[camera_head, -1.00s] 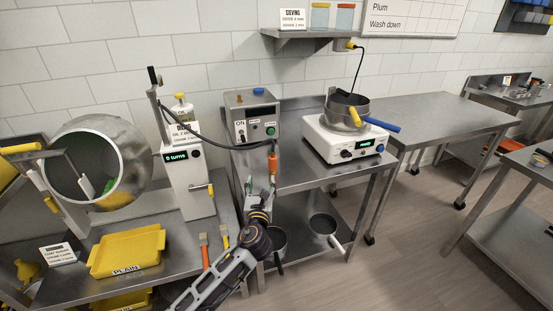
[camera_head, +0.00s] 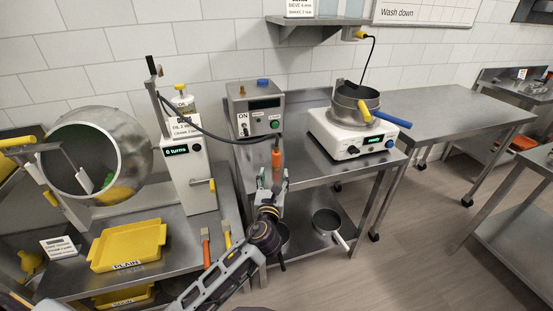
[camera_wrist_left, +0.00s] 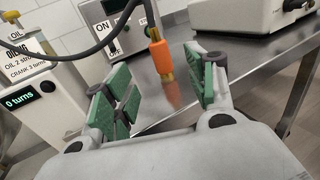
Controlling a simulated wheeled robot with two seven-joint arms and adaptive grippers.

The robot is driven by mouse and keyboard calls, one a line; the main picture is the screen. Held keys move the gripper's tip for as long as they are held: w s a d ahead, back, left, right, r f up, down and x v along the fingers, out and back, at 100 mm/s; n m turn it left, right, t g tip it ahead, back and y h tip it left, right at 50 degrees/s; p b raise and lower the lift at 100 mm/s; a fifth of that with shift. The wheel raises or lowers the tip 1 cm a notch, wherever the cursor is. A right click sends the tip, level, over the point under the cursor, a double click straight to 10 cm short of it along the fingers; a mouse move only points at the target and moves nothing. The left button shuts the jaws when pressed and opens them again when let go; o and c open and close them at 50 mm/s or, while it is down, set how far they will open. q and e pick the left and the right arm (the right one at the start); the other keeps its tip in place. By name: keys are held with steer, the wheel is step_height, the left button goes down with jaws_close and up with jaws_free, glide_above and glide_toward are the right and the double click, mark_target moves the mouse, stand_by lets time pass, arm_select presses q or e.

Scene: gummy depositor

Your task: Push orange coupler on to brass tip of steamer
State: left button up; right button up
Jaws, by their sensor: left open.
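The orange coupler (camera_head: 276,158) hangs upright at the end of a black hose, in front of the steel control box (camera_head: 255,112) with the ON switch. My left gripper (camera_head: 273,180) is open and empty, just below and in front of the coupler. In the left wrist view the coupler shows beyond the gap between its green-padded fingers (camera_wrist_left: 158,78), apart from them. My right gripper is not in view.
A white machine reading 0 turns (camera_head: 187,165) stands left of the box, with the black hose looping in front. A hot plate with a pot (camera_head: 350,132) is to the right. A yellow tray (camera_head: 128,247) and a steel drum (camera_head: 120,145) are left. The right steel table (camera_head: 450,108) is clear.

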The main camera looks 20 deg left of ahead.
mark_target(276, 157)
arm_select(q)
steer(key=x, duration=0.6)
steer(key=shift+w+a, duration=0.1)
steer(key=shift+w, duration=0.6)
steer(key=shift+w+a, duration=0.1)
steer(key=shift+w, duration=0.15)
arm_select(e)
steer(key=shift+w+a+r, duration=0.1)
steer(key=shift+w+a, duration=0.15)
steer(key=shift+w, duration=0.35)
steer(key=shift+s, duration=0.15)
